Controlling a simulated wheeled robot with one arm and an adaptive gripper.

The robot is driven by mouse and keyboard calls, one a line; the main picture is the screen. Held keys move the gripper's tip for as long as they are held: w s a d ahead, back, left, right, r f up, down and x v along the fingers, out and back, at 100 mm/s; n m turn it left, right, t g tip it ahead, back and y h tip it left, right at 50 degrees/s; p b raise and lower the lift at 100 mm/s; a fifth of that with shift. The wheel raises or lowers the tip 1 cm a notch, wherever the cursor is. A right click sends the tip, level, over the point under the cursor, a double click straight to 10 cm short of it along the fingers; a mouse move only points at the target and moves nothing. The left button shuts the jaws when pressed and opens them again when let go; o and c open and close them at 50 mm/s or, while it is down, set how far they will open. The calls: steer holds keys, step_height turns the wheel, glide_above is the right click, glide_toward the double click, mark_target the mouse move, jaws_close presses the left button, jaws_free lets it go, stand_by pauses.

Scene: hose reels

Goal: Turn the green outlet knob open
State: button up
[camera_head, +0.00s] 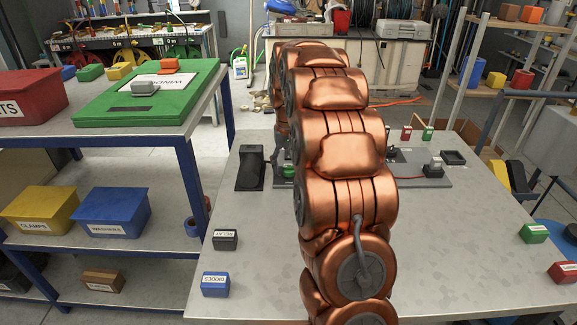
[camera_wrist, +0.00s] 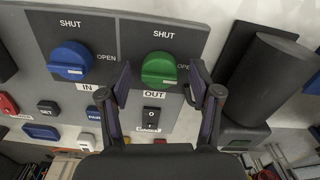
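The green outlet knob (camera_wrist: 158,69) is on a grey panel (camera_wrist: 133,40) in the wrist view. "OUT" is printed under it, "SHUT" above it and "OPEN" to its right, partly hidden by a finger. A pale line runs roughly sideways across the knob. My gripper (camera_wrist: 159,73) is open, with one finger on each side of the knob; I cannot tell whether either finger touches it. In the head view my copper arm hides the gripper and most of the panel; a small green part (camera_head: 288,171) shows left of the arm.
A blue knob (camera_wrist: 70,62) marked "IN" is close on the left. A dark cylinder (camera_wrist: 275,77) stands to the right. On the table (camera_head: 255,275), a relay box (camera_head: 225,240) and a diodes box (camera_head: 215,284) lie front left.

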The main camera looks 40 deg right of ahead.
mark_target(289, 166)
step_height(289, 166, up, 12)
stand_by(0.9)
